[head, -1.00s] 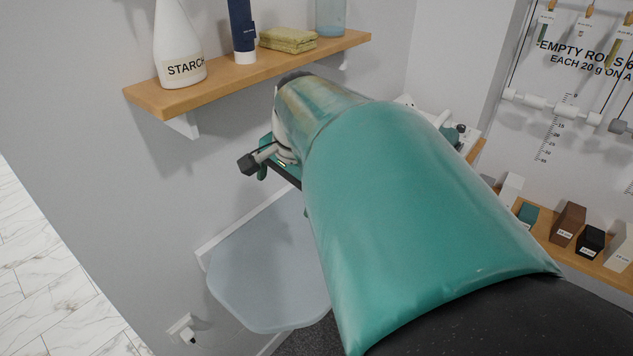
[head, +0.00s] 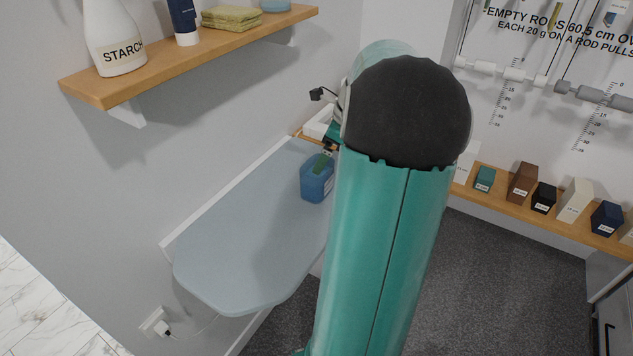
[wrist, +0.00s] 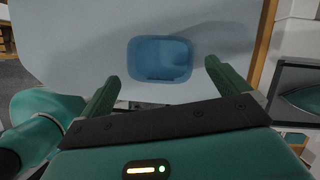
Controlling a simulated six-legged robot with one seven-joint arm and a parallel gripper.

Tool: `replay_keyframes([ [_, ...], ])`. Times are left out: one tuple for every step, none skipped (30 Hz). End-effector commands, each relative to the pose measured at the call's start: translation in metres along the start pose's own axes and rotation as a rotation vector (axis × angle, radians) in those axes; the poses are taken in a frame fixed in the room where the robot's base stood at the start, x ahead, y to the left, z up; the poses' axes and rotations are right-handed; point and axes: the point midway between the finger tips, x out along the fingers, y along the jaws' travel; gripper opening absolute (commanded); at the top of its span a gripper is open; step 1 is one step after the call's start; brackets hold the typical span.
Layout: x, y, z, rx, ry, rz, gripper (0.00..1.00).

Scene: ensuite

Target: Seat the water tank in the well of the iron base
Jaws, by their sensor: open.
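The water tank (head: 317,184) is a blue, box-like piece with rounded corners, standing on the pale ironing board (head: 235,235). It also shows in the wrist view (wrist: 160,58) as a translucent blue rounded rectangle. My gripper (wrist: 162,70) is open, its two green fingers spread on either side of the tank, with gaps showing. In the head view a green finger overlaps the tank's top, and my arm hides much of the gripper. I cannot make out the iron base or its well for certain; a dark panel with a teal shape (wrist: 300,98) shows at the wrist view's right.
A wooden shelf (head: 215,52) above the board holds a starch bottle (head: 115,40), a blue tube and folded cloths. A white object (head: 318,122) stands beyond the board's far end. Labelled blocks line a low shelf (head: 565,222) at right. The near board is clear.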

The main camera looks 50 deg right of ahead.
Motion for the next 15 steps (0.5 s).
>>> replay_keyframes([
  [0.010, 0.000, 0.000, -0.001, 0.000, 0.003, 1.00],
  [0.014, 0.000, 0.000, -0.001, 0.000, 0.004, 1.00],
  [0.020, 0.001, 0.001, -0.002, 0.000, 0.004, 1.00],
  [0.022, 0.001, 0.001, -0.003, 0.000, 0.002, 1.00],
  [0.025, 0.001, 0.001, -0.004, 0.000, 0.002, 1.00],
  [0.027, 0.001, 0.002, -0.004, 0.000, 0.002, 1.00],
  [0.029, 0.001, 0.002, -0.004, 0.000, 0.002, 1.00],
  [0.031, 0.001, 0.002, -0.004, 0.000, 0.002, 1.00],
  [0.034, 0.001, 0.001, -0.003, 0.000, 0.002, 1.00],
  [0.037, 0.001, 0.001, -0.002, -0.001, 0.002, 1.00],
  [0.042, 0.001, 0.001, -0.002, -0.001, 0.003, 1.00],
  [0.048, 0.001, 0.001, -0.002, 0.000, 0.003, 1.00],
  [0.053, 0.001, 0.001, -0.003, 0.000, 0.004, 1.00],
  [0.058, 0.001, 0.002, -0.003, -0.001, 0.005, 1.00],
  [0.064, 0.001, 0.002, -0.003, -0.001, 0.004, 1.00],
])
